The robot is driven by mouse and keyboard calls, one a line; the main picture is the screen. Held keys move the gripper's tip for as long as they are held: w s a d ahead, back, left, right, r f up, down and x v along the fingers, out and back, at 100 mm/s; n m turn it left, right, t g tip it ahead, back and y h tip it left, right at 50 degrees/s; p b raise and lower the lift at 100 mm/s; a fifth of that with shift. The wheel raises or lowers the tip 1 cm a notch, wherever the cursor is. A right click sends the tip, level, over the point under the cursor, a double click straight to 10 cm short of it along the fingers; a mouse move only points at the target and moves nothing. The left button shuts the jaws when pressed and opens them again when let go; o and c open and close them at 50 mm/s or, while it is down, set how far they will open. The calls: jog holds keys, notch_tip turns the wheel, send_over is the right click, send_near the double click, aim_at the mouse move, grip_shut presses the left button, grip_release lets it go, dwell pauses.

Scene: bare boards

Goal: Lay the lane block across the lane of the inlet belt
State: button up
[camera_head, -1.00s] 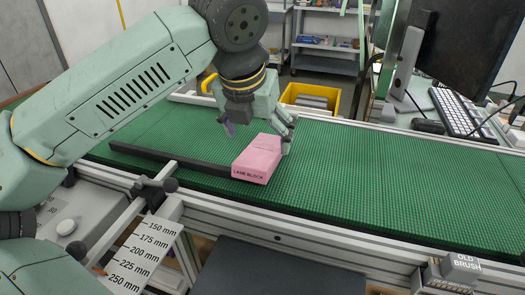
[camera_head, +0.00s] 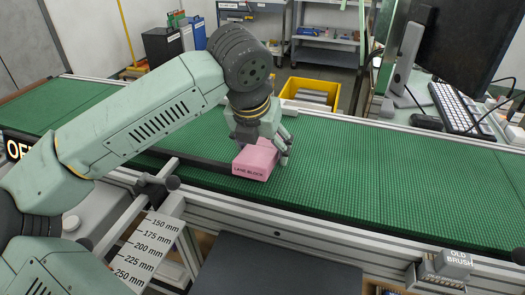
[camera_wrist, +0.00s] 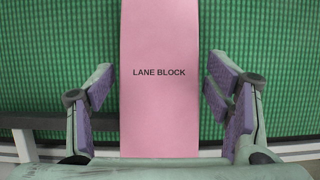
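The pink lane block (camera_head: 256,161) lies flat on the green belt, at the right end of a dark guide bar (camera_head: 205,167). Its printed name faces up in the wrist view (camera_wrist: 160,110). My gripper (camera_head: 262,143) is down over the block in the head view, with one finger visible at its right side and the other hidden. In the wrist view my gripper (camera_wrist: 160,78) is open, its purple-padded fingers on either side of the block. A strip of belt shows between each finger and the block.
The green belt (camera_head: 400,170) is clear to the right of the block. A scale plate marked in millimetres (camera_head: 146,250) and a dark clamp knob (camera_head: 172,183) stand at the near edge. A yellow crate (camera_head: 310,93) stands behind.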

jog(key=c, duration=1.1)
jog(key=shift+r, duration=0.1)
